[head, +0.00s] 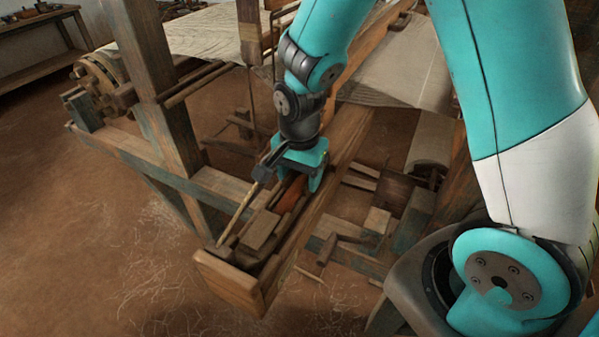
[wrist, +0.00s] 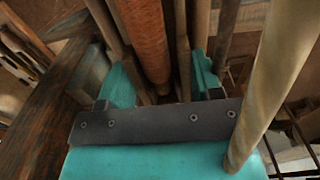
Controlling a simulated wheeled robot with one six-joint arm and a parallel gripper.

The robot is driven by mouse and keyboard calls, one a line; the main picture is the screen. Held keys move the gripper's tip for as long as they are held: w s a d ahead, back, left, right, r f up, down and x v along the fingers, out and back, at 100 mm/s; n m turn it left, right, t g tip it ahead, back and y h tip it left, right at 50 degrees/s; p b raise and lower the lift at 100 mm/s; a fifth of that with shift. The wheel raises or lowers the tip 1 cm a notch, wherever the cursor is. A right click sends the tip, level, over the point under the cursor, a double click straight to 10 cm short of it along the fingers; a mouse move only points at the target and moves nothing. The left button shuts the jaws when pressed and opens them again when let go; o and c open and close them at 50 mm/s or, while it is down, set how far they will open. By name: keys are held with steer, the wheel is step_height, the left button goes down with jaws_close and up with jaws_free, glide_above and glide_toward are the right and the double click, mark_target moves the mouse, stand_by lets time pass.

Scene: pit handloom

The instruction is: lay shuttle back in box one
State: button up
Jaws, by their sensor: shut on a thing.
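The shuttle, with a reddish-brown rounded body (head: 290,196), lies lengthwise between my fingers in the head view. It also shows in the wrist view (wrist: 146,38), running away from the camera between the teal fingers. My gripper (head: 298,178) points down and is shut on the shuttle, over the long wooden trough. The shuttle box at the near end of the beam has a pale wooden end block (head: 230,284) and low side walls. I cannot tell whether the shuttle touches the box floor; my gripper hides part of it.
A thin pale rod (head: 240,215) slants beside my gripper and crosses the wrist view at right (wrist: 275,75). A loom post (head: 160,80) stands to the left. A mallet-like tool (head: 335,244) lies on boards to the right. The earthen floor (head: 90,250) at left is open.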

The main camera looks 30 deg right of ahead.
steer(key=o, duration=1.2)
steer(key=shift+c, duration=0.2)
step_height(320, 180, up, 8)
steer(key=p, duration=0.7)
steer(key=shift+a, duration=0.1)
steer(key=s+a+r+n+y+b, duration=0.2)
steer(key=s+a+r+n+b, duration=0.1)
steer(key=s+n, duration=0.5)
steer(key=s+a+r+n+y+b, duration=0.2)
steer(key=s+a+r+n+b, duration=0.2)
steer(key=s+n+b, duration=0.3)
steer(key=s+a+n, duration=0.1)
steer(key=n, duration=0.2)
steer(key=shift+s, duration=0.2)
